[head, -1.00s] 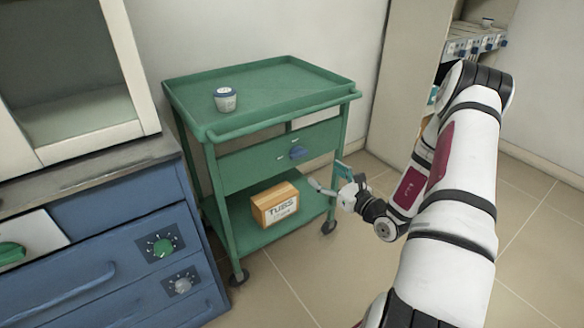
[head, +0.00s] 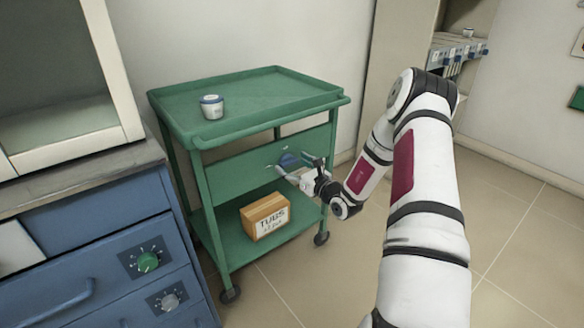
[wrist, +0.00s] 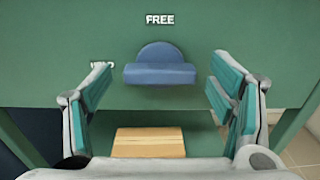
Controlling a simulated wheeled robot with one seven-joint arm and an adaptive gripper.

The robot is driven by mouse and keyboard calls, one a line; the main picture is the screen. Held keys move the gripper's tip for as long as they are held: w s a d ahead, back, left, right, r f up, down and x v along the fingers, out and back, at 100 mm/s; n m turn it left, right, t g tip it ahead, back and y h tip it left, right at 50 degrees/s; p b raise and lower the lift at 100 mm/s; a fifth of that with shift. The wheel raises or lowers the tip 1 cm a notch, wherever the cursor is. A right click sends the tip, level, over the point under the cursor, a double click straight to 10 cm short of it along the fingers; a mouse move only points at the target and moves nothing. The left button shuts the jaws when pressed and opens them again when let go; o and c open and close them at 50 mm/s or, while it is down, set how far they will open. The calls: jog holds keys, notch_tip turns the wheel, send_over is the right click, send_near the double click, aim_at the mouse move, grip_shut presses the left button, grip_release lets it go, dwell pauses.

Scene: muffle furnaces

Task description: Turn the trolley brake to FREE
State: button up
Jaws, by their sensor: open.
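The green trolley (head: 235,162) stands against the wall. Its brake is a blue knob (head: 288,160) on the green front panel. In the wrist view the blue knob (wrist: 160,66) has a flat, wide grip bar lying level. The white word FREE is printed above the knob, and another white label at its left is partly hidden by a finger. My gripper (head: 295,170) is open in front of the panel. In the wrist view my gripper (wrist: 165,92) has its two teal-padded fingers to the left and right of the knob, apart from it.
A box marked TUBS (head: 265,217) sits on the trolley's lower shelf, below my gripper. A small lidded tub (head: 212,107) stands on the top tray. A blue cabinet (head: 95,240) with dials is close at the left. The floor at the right is clear.

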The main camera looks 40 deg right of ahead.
jog(key=shift+w, duration=0.3)
jog(key=c, duration=1.1)
jog(key=shift+c, duration=0.2)
